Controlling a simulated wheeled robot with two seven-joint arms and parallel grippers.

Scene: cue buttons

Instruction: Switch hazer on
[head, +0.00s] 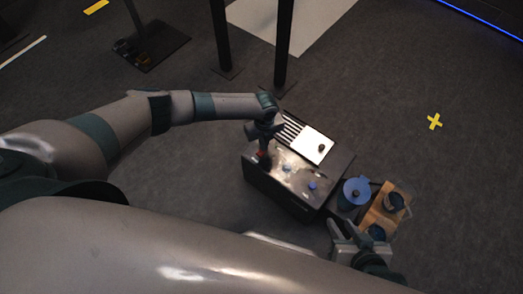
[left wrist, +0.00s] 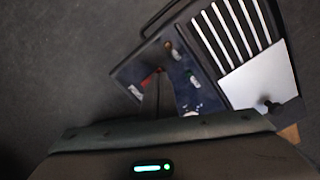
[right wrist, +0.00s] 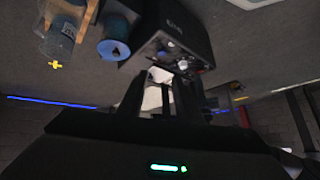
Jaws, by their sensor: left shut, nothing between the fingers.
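The hazer appears to be the dark box (head: 262,185) at the centre of the head view. Its top carries a white plate with a black knob, black and white slats, and a control panel (head: 298,178) with small blue knobs and a bit of red. The panel also shows in the left wrist view (left wrist: 185,92), with a red spot and a pale label. My left gripper (head: 264,160) is shut and empty, pointing down at the panel's left end beside the red part. Whether it touches is unclear. My right gripper (head: 352,232) looks open and empty, in front of the box's right side.
A blue-lidded canister (head: 356,192) and a wooden board (head: 379,216) with dark containers stand right of the box. Black posts (head: 284,45) rise behind it. A yellow cross (head: 434,122) marks open floor at the right.

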